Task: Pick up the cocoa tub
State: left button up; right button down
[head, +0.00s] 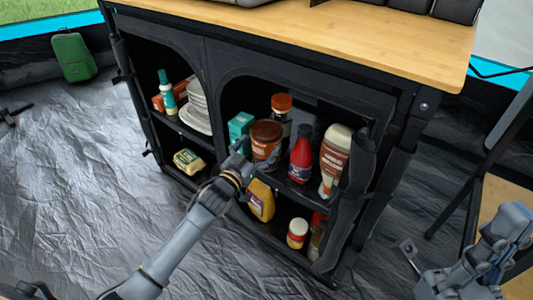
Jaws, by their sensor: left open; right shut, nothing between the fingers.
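The cocoa tub looks to be the brown, round tub (266,132) on the upper shelf of the cabinet's right compartment. It stands upright near the shelf's front edge. My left gripper (257,157) is open at the lower front of this tub, with a finger towards either side of it. The gripper hides part of the tub's base, and I cannot tell whether the fingers touch it. My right gripper (408,250) is at the lower right, over the floor and away from the cabinet, shut and empty.
Close around the tub stand a teal box (240,126), a red-lidded jar (282,103) behind and a red bottle (301,155) to the right. A white-and-brown bottle (335,152) is further right. A yellow bottle (262,200) sits on the shelf below.

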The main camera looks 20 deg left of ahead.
pick_arm(q)
jog(key=shift+w+d+f+b, duration=0.1)
jog(key=shift+w+d+b, duration=0.05)
jog(key=shift+w, duration=0.5)
jog(key=shift+w+d+b, duration=0.1)
jog(key=shift+w+b, duration=0.05)
jog(key=shift+w, duration=0.5)
jog(key=c, duration=1.2)
jog(key=shift+c, duration=1.3)
jog(key=shift+r, duration=0.2)
